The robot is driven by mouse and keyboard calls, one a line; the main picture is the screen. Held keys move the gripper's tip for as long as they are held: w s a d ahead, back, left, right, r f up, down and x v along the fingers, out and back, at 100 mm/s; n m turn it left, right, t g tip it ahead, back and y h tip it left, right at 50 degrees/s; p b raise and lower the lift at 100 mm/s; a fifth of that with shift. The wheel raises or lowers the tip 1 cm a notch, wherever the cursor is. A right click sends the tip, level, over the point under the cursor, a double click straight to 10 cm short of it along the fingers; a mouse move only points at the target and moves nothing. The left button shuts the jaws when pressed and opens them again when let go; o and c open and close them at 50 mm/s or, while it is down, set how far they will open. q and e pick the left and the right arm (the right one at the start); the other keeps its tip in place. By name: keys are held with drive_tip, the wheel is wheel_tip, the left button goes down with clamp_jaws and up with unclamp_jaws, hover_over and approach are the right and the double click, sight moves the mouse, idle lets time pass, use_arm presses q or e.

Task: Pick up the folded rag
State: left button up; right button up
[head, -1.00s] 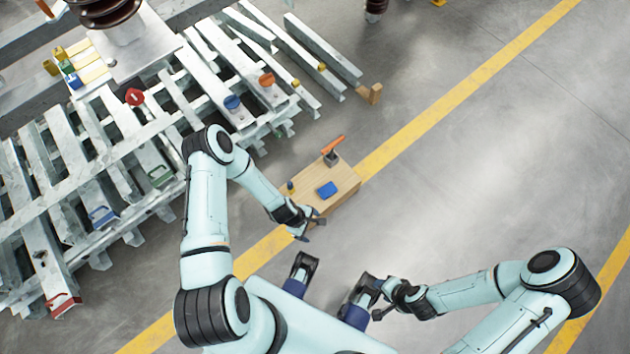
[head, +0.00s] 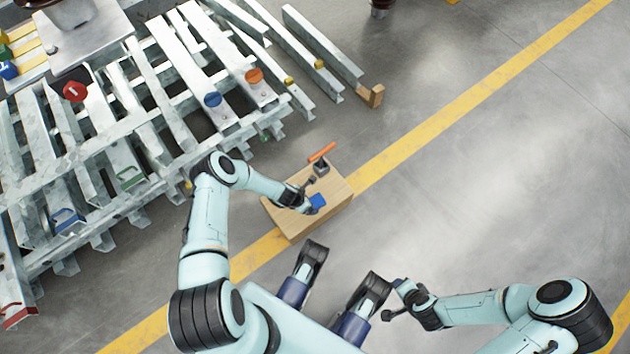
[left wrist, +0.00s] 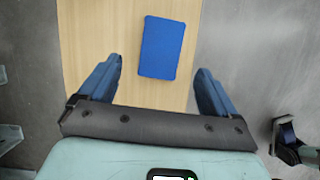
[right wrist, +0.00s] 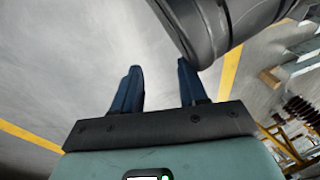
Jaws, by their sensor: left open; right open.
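The folded rag (head: 318,201) is a small blue rectangle lying flat on top of a wooden box (head: 330,212). In the left wrist view the rag (left wrist: 161,48) lies on the pale wood (left wrist: 90,30), ahead of the fingertips and between their lines. My left gripper (head: 311,196) is over the box, close to the rag, and hides part of it in the head view. In the left wrist view this gripper (left wrist: 158,75) is open and empty. My right gripper (head: 393,300) is away from the box at lower right; in its wrist view it (right wrist: 159,70) is open and empty.
An orange-handled tool (head: 321,157) stands at the far end of the box top. A galvanised steel frame (head: 130,120) with coloured tags fills the left. The grey floor (head: 480,170) to the right of the yellow line is clear.

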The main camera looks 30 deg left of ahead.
sight(314, 202)
use_arm(q)
drive_tip(key=b+x, duration=0.1)
drive_tip(key=x, duration=0.1)
drive_tip(key=b+x, duration=0.2)
drive_tip(key=x, duration=0.1)
drive_tip(key=shift+w+d, duration=0.2)
drive_tip(key=shift+w, duration=0.15)
drive_tip(key=c, duration=1.1)
use_arm(e)
drive_tip(key=s+f+g, duration=0.2)
drive_tip(key=s+f, duration=0.2)
drive_tip(key=s, duration=0.1)
drive_tip(key=shift+s+d+f, duration=0.4)
drive_tip(key=shift+d, duration=0.05)
